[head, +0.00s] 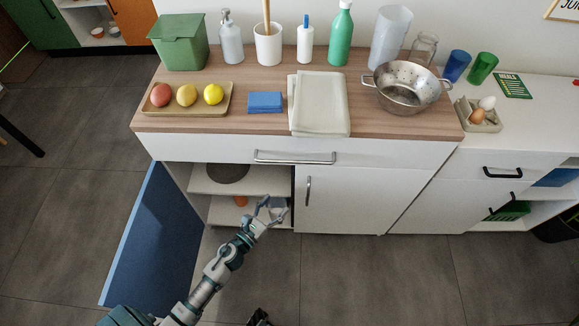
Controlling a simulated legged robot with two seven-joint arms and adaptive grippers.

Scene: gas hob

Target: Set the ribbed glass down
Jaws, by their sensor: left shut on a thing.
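My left gripper (268,208) reaches into the open lower cabinet at its right side. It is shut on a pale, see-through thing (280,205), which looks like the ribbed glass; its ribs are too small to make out. The fingers partly hide it, and I cannot tell whether its base touches the lower shelf (222,211). A small dark part at the bottom edge may be my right gripper (259,317); its fingers are not clear.
The blue cabinet door (155,240) stands open at the left. A dark round thing (227,173) is on the upper shelf, and an orange item (241,201) is below, left of my gripper. A closed white door (345,200) is at the right. The countertop above holds several items, including a colander (407,88).

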